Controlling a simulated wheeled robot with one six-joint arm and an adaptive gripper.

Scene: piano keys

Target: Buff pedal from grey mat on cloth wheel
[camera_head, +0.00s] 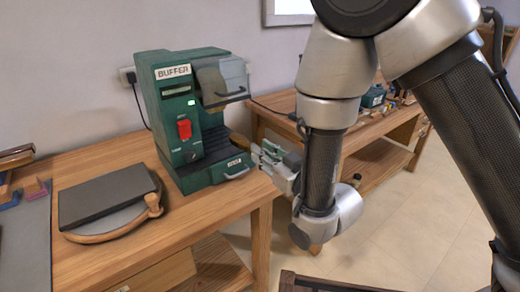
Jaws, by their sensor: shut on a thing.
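The green buffer machine (190,120) stands on the wooden bench, with a red switch, a lit green light and a grey hood (221,82) over its right side. My gripper (258,156) is at the machine's right side, below the hood and at the height of its lower tray. It is shut on a small brass-coloured piece (236,162), which looks like the pedal; its far end lies over the tray area. I cannot tell whether it touches the cloth wheel, which I cannot make out. The grey mat (32,225) lies at the bench's left end.
Wooden blocks (14,160) and small coloured pieces lie at the far left. A second bench (385,125) with tools stands behind my arm. The front bench edge is clear.

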